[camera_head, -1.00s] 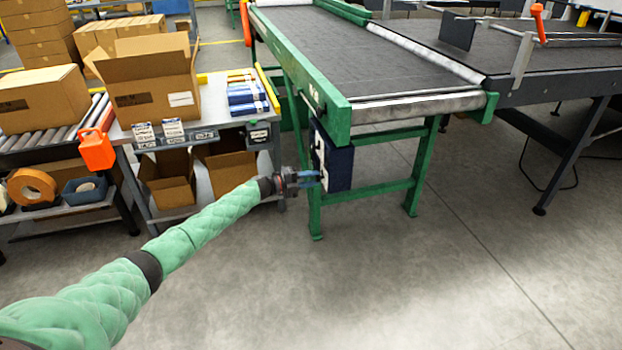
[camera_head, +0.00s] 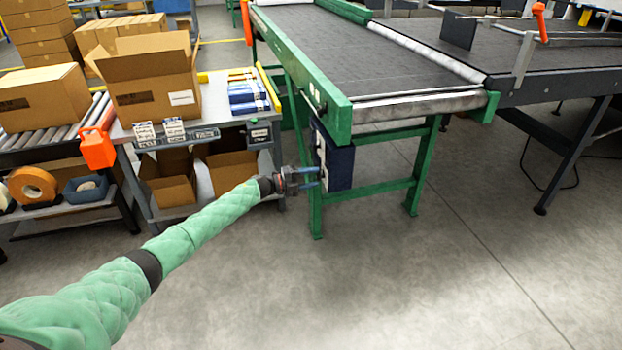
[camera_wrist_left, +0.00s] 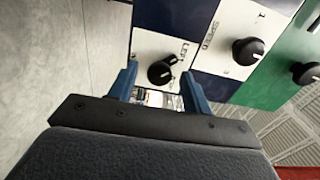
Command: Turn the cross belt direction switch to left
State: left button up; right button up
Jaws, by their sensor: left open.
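The control box (camera_head: 336,160) is dark blue and hangs on the leg of the green-framed cross belt. In the left wrist view a black knob (camera_wrist_left: 161,71) sits on a white plate marked LEFT; its pointer setting is hard to read. My left gripper (camera_head: 312,178) is beside the box face. In the left wrist view its blue fingers (camera_wrist_left: 158,80) are open, one on each side of the LEFT plate, with the knob between and just beyond their tips. I cannot tell whether they touch it. My right gripper is not in view.
Another black knob (camera_wrist_left: 247,51), marked SPEED, is close to the right finger, with a third knob (camera_wrist_left: 306,73) on green beyond it. The green belt frame (camera_head: 340,118) overhangs the box. A packing bench (camera_head: 200,128) stands to the left. The floor in front is clear.

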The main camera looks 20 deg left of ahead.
pick_arm(q)
jog(key=v, duration=0.7)
jog(key=shift+s+a, duration=0.15)
jog(key=shift+a, duration=0.1)
pick_arm(e)
jog(key=shift+s+f+g, duration=0.3)
jog(key=shift+s+f, duration=0.35)
jog(key=shift+f, duration=0.1)
jog(key=shift+w+r, duration=0.1)
